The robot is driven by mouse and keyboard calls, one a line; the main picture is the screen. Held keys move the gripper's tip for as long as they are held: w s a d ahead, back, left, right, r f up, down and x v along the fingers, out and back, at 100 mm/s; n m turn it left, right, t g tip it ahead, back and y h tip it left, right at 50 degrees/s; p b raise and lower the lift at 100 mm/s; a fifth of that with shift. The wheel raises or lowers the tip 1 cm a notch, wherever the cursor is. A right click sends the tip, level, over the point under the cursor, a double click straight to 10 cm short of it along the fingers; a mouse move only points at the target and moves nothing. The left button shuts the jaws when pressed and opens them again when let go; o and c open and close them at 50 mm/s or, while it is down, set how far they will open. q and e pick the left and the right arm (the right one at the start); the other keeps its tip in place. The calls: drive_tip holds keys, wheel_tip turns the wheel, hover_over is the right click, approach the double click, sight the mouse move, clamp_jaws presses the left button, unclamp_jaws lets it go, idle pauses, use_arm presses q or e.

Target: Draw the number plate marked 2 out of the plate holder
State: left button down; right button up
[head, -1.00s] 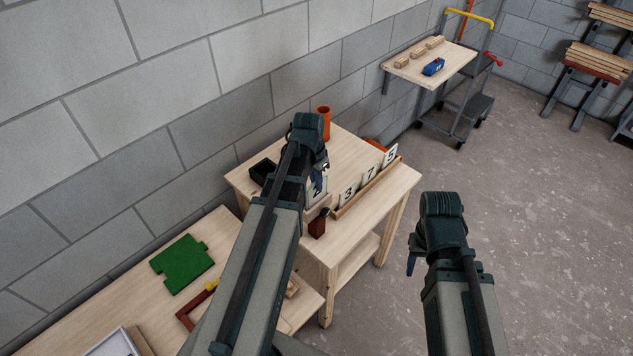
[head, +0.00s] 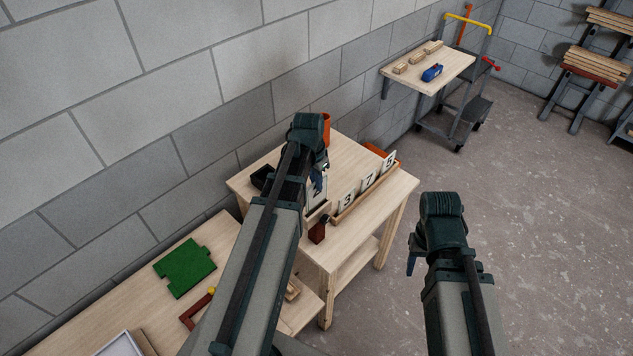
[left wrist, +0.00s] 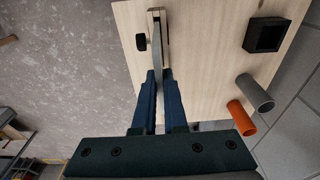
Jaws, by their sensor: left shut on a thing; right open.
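The white number plate marked 2 (head: 317,193) is partly covered by my left gripper (head: 318,184) in the head view. That gripper is shut on it. In the left wrist view the fingers (left wrist: 159,85) close on the plate, which shows edge-on as a thin strip (left wrist: 157,52). The wooden plate holder (head: 362,193) is a long rail with plates 3 (head: 347,201), 7 (head: 369,180) and 5 (head: 389,163) upright in it. The lower edge of plate 2 is hard to make out; I cannot tell if it is clear of the holder. My right gripper (head: 411,264) is open and empty, right of the table.
A black tray (left wrist: 265,35), a grey cylinder (left wrist: 256,93) and an orange cylinder (left wrist: 242,118) stand on the wall side.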

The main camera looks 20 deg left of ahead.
idle(0.5)
use_arm(q)
wheel_tip(320, 180, up, 3)
drive_tip(key=p, duration=0.3)
idle(0.4)
drive_tip(key=shift+s+f, duration=0.1)
